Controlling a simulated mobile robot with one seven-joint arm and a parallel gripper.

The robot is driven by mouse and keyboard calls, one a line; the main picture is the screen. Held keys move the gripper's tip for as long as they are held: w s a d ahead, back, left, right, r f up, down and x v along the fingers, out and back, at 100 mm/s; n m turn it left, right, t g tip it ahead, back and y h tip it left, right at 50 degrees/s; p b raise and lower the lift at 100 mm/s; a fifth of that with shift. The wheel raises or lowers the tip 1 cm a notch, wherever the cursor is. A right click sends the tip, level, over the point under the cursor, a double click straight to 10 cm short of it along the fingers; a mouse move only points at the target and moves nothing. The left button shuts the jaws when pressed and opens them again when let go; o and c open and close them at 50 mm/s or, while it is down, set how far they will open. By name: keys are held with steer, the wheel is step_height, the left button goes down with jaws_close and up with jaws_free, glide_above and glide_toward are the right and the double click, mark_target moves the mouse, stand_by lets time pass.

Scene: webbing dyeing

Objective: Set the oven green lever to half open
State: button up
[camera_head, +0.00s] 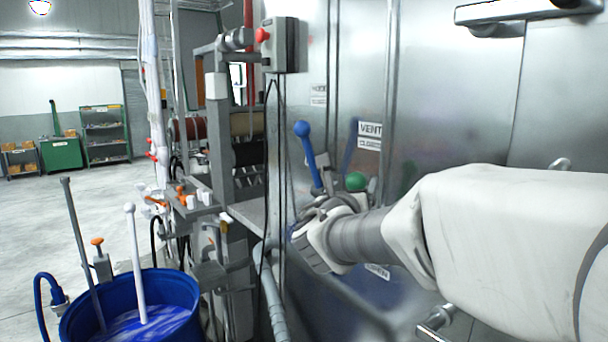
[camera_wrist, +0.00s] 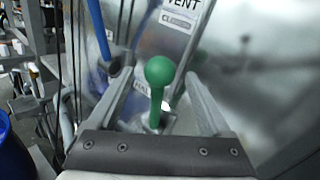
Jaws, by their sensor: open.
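The green lever has a round ball knob (camera_head: 355,181) and stands on the metal oven front, just beyond my gripper (camera_head: 322,208) in the head view. In the wrist view the green lever (camera_wrist: 159,75) stands roughly upright between the two fingers of my gripper (camera_wrist: 160,95). The fingers are spread apart, with a gap on each side of the lever. I cannot tell how deep the fingers reach along it. The lever's base is partly hidden by my gripper and arm in the head view.
A blue lever (camera_head: 308,155) stands left of the green one and also shows in the wrist view (camera_wrist: 98,28). A VENT label (camera_head: 370,130) is above. A blue barrel (camera_head: 135,305) with rods stands at lower left. A control box with a red button (camera_head: 285,45) hangs above.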

steer(key=x, duration=0.7)
steer(key=shift+p, duration=0.4)
jaws_close()
